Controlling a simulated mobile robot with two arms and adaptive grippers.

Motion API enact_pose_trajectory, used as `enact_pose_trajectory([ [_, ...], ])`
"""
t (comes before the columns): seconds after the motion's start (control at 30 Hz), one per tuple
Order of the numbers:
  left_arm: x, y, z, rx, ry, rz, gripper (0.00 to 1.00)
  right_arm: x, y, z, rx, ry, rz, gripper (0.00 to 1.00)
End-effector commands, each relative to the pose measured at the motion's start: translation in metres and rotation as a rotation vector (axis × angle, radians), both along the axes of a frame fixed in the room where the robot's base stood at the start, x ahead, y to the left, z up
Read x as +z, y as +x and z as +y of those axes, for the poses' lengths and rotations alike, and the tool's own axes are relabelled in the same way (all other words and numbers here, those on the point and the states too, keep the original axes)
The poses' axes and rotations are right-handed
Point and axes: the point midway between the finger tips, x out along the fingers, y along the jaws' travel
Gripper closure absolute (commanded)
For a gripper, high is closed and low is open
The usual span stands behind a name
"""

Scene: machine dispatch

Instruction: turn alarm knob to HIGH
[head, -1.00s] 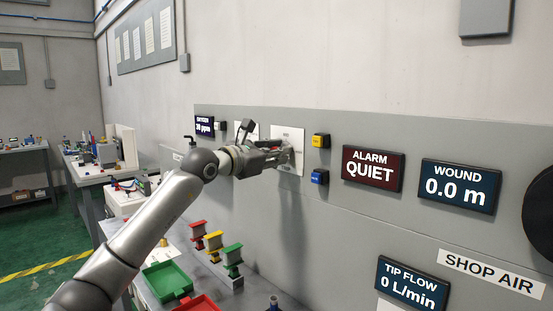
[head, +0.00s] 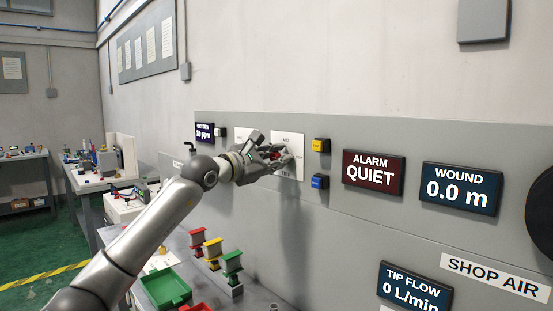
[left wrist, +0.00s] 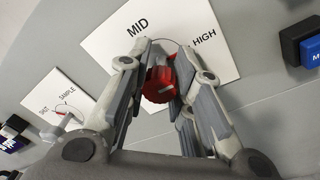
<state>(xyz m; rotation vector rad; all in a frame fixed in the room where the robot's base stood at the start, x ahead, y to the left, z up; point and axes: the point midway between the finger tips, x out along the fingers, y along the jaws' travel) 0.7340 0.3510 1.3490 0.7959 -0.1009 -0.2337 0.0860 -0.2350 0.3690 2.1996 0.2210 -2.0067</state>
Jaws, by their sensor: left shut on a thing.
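The red alarm knob (left wrist: 158,86) sits on a white plate (left wrist: 200,35) with MID and HIGH printed on it. My left gripper (left wrist: 163,55) is shut on the knob, one finger on each side. In the head view, my left gripper (head: 286,157) is at the plate (head: 298,144) on the grey wall panel, and a bit of red shows between its fingers. The alarm display (head: 373,172) reads QUIET. My right gripper is not in view.
A yellow button (head: 320,145) and a blue button (head: 319,181) are close to the right of the plate. A second plate with a small selector (left wrist: 70,118) is on the other side. Green trays (head: 166,288) and coloured stands lie on the bench below.

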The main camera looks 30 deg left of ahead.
Motion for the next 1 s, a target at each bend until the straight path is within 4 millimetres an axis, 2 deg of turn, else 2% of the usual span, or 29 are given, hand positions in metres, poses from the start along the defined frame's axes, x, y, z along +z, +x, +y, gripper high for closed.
enact_pose_trajectory([
  [0.03,-0.005,0.001,-0.001,-0.001,0.004,0.010,1.00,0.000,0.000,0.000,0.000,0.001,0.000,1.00],
  [0.2,-0.005,0.001,-0.001,-0.001,0.003,0.010,1.00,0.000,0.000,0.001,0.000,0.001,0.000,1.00],
  [0.23,-0.005,0.001,-0.001,-0.001,0.003,0.010,0.76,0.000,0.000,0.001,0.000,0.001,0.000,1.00],
  [0.4,-0.004,0.001,-0.001,-0.001,0.001,0.008,0.55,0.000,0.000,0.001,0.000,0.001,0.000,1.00],
  [0.77,-0.001,-0.002,0.000,-0.001,0.000,0.002,0.55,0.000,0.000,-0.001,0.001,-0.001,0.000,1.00],
  [0.87,-0.001,-0.009,0.003,0.001,-0.001,0.003,0.55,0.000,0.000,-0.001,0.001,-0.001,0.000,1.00],
  [1.0,-0.002,-0.029,0.008,0.001,0.003,0.002,0.55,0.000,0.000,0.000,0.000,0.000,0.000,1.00],
])
